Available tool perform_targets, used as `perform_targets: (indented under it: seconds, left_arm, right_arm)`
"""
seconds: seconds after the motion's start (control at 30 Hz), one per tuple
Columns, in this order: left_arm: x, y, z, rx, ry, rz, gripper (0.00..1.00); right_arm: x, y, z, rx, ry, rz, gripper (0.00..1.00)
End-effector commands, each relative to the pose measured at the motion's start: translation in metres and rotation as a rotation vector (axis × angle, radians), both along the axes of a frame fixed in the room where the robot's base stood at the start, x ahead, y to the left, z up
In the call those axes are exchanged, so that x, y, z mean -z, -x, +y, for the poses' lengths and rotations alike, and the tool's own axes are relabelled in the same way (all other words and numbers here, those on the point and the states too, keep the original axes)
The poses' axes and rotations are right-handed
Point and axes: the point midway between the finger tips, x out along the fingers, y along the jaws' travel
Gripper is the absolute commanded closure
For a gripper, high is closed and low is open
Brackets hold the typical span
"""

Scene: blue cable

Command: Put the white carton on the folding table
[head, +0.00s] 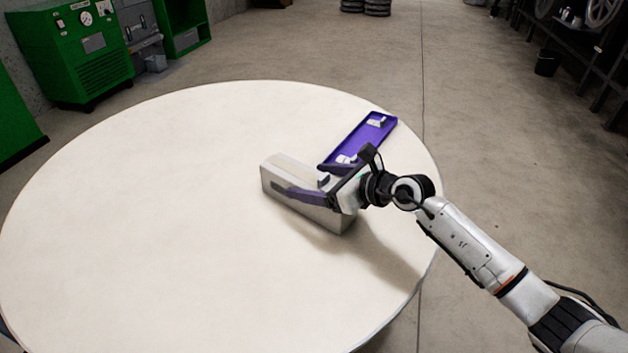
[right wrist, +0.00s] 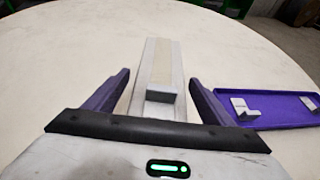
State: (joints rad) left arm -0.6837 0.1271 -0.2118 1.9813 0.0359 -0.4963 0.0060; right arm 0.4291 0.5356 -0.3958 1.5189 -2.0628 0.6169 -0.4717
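The white carton (head: 310,211), a long box, lies on the round white folding table (head: 130,200), right of the tabletop's middle. My right gripper (head: 298,183) is over the carton, with one purple finger along its near side and the other on its far side. In the right wrist view the carton (right wrist: 158,60) runs lengthwise between the two spread fingers (right wrist: 159,78), with a narrow gap visible on each side. The gripper is open. My left gripper is not in view.
A purple tray (head: 360,142) with small white pieces in it lies just beyond the carton, near the table's right edge; it also shows in the right wrist view (right wrist: 262,93). The tabletop's left side is clear. Green machines (head: 80,50) stand at the back left.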

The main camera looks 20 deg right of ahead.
Motion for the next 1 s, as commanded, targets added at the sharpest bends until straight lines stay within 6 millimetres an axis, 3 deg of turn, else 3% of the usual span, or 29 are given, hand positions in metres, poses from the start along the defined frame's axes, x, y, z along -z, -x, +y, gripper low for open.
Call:
perform_targets:
  seconds: [0.37, 0.8, 1.0]
  left_arm:
    - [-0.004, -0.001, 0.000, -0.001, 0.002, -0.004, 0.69]
    - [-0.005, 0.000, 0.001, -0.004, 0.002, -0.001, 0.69]
    - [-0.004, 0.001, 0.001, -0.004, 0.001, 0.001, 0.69]
  right_arm:
    - [-0.007, 0.008, -0.007, 0.001, 0.001, -0.001, 0.24]
    - [-0.039, 0.077, -0.051, 0.000, 0.004, 0.001, 0.24]
    - [-0.047, 0.091, -0.060, 0.000, 0.001, 0.000, 0.24]
